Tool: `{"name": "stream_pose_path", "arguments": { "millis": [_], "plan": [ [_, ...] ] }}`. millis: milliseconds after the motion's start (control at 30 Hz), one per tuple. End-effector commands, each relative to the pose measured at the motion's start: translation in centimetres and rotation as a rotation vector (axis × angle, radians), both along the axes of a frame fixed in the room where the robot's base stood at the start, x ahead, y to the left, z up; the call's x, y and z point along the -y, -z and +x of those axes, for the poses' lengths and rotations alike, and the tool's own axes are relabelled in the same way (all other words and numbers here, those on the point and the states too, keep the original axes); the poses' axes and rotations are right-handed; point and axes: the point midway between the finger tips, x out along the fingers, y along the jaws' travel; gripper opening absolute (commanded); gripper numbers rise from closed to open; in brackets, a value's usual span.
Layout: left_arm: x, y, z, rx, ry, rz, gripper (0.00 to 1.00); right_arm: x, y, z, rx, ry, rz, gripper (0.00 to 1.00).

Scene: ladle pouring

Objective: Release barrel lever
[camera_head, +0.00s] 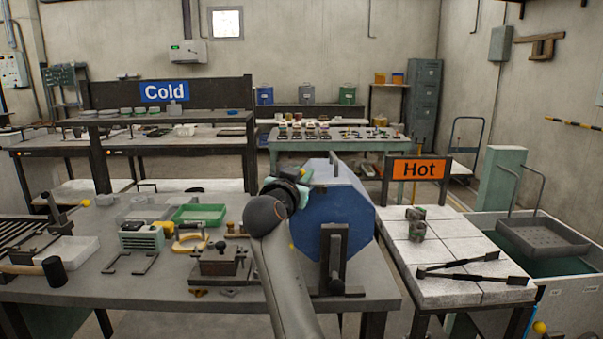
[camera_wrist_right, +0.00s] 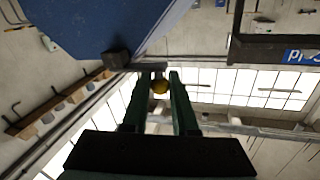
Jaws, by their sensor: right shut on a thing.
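The blue many-sided barrel (camera_head: 345,210) stands in a dark stand on the grey workbench. In the right wrist view the barrel (camera_wrist_right: 100,25) fills the upper left. My left gripper is not in view.
On the workbench (camera_head: 200,287) left of my arm are a metal mould (camera_head: 219,259), a green tray (camera_head: 198,214), a white tray (camera_head: 68,252) and a black mallet (camera_head: 54,271). Right of the barrel, the white-topped table (camera_head: 410,255) under the Hot sign (camera_head: 418,168) holds long tongs (camera_head: 470,272).

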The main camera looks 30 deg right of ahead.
Motion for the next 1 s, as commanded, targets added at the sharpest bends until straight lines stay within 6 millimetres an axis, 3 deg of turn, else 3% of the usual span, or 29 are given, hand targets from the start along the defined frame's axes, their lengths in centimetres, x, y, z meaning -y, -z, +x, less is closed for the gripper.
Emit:
{"name": "stream_pose_path", "arguments": {
  "millis": [167,533,567,600,800,1000],
  "plan": [
    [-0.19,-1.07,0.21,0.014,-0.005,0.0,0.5,-0.22,-0.03,-0.34,-0.003,-0.085,0.001,0.0],
    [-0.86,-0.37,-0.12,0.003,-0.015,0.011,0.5,-0.3,0.12,-0.39,-0.003,-0.104,0.0,0.0],
    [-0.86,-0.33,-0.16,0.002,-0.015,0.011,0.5,-0.3,0.12,-0.39,-0.003,-0.104,0.0,0.28],
    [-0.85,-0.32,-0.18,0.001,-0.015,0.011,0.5,-0.3,0.12,-0.38,-0.003,-0.104,0.0,0.32],
    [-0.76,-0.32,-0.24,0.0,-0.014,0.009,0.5,-0.3,0.07,-0.38,-0.001,-0.104,-0.001,0.55],
    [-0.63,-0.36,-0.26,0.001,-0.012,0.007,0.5,-0.3,0.02,-0.39,-0.001,-0.104,-0.001,0.56]
  ]
}}
